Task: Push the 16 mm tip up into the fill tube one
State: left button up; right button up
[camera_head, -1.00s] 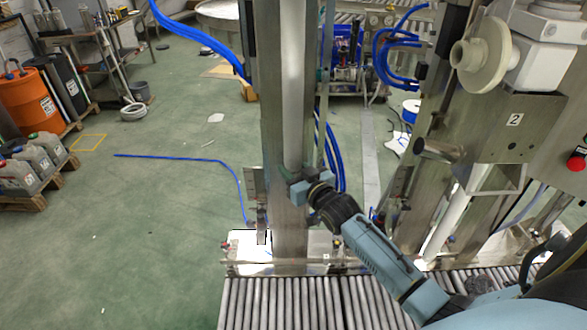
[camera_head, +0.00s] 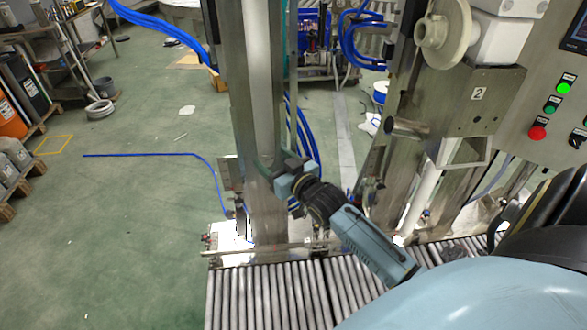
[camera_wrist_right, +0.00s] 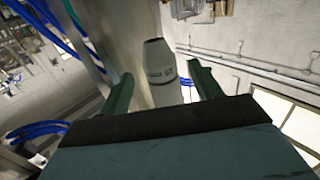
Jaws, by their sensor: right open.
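My right gripper (camera_head: 268,168) reaches in from the right to the upright steel column in the head view. In the right wrist view its two green fingers (camera_wrist_right: 160,88) stand apart, open. Between them shows a grey tapered tip (camera_wrist_right: 160,62) with a small dark marking, in line with a paler round section below it. I see no clear contact with either finger, and cannot tell how deep the tip is seated. The tip does not show clearly in the head view. Fill tube one cannot be made out with certainty. My left gripper is not in view.
The steel column (camera_head: 258,120) stands right beside the gripper. A roller conveyor (camera_head: 270,296) runs below. To the right are the plate marked 2 (camera_head: 479,94), a white tube (camera_head: 424,195) and a control panel (camera_head: 545,95). Blue hoses hang behind. Open floor lies left.

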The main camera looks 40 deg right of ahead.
jog(key=s, duration=0.9)
jog(key=shift+s+r, duration=0.3)
jog(key=shift+s, duration=0.05)
jog(key=s+a+f+g+b, duration=0.1)
jog(key=s+f+g, duration=0.15)
jog(key=f, duration=0.85)
jog(key=s+a+f+g+b, duration=0.15)
jog(key=s+f, duration=0.25)
jog(key=f, duration=0.7)
jog(key=s+f+g+b, duration=0.2)
jog(key=s+f+g, duration=0.1)
jog(key=f, duration=0.9)
jog(key=s+a+f+n+g+b, duration=0.1)
jog(key=s+a+f+g, duration=0.1)
jog(key=s+f, duration=0.5)
jog(key=s+a+f+g+b, duration=0.1)
jog(key=s+f+g, duration=0.3)
jog(key=s+f, duration=0.4)
jog(key=s+a+f+n+g+b, duration=0.1)
jog(key=s+a+f+g, duration=0.2)
jog(key=s+f, duration=0.4)
jog(key=s, duration=0.7)
jog(key=shift+s+a+f+n+b, duration=0.3)
jog(key=shift+a+b, duration=0.05)
jog(key=shift+a, duration=0.05)
